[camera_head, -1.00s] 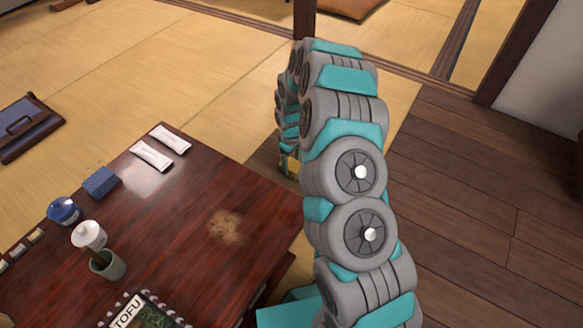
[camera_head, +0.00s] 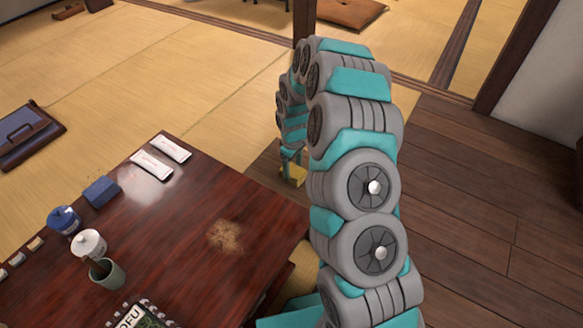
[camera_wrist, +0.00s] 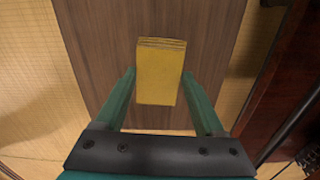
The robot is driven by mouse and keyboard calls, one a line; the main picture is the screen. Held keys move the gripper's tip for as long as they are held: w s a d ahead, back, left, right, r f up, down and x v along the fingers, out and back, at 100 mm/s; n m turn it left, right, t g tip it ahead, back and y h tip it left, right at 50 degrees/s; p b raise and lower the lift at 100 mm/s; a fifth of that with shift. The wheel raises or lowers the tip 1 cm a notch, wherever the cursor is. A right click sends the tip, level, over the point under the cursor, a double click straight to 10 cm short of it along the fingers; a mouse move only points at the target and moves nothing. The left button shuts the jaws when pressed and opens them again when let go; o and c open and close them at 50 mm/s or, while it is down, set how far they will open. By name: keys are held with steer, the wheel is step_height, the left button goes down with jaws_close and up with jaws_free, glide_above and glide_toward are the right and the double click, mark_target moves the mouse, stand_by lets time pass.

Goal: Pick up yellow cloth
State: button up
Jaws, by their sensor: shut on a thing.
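The yellow cloth (camera_wrist: 160,75) is a folded, block-like stack with layered edges. It sits between the two green fingers of my gripper (camera_wrist: 158,78) in the wrist view. The fingers are shut on it, one along each side. In the head view, the cloth (camera_head: 294,176) shows just below my gripper (camera_head: 291,153), past the right side of the table and partly beside my arm. Brown wood lies below the cloth. I cannot tell how far the cloth is above it.
The dark red table (camera_head: 190,260) holds a brown crumb patch (camera_head: 225,236), a green cup (camera_head: 107,272), two white packets (camera_head: 160,158), a blue block (camera_head: 101,190) and lidded jars. A blue tray-like case (camera_head: 25,135) lies on the tatami at left. Wooden floor (camera_head: 465,210) at right is clear.

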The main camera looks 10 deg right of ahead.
steer(key=s, duration=0.4)
steer(key=s+d+r, duration=0.1)
steer(key=s, duration=0.9)
steer(key=shift+s+d+r, duration=0.1)
steer(key=shift+d+r, duration=0.1)
steer(key=shift+d, duration=0.2)
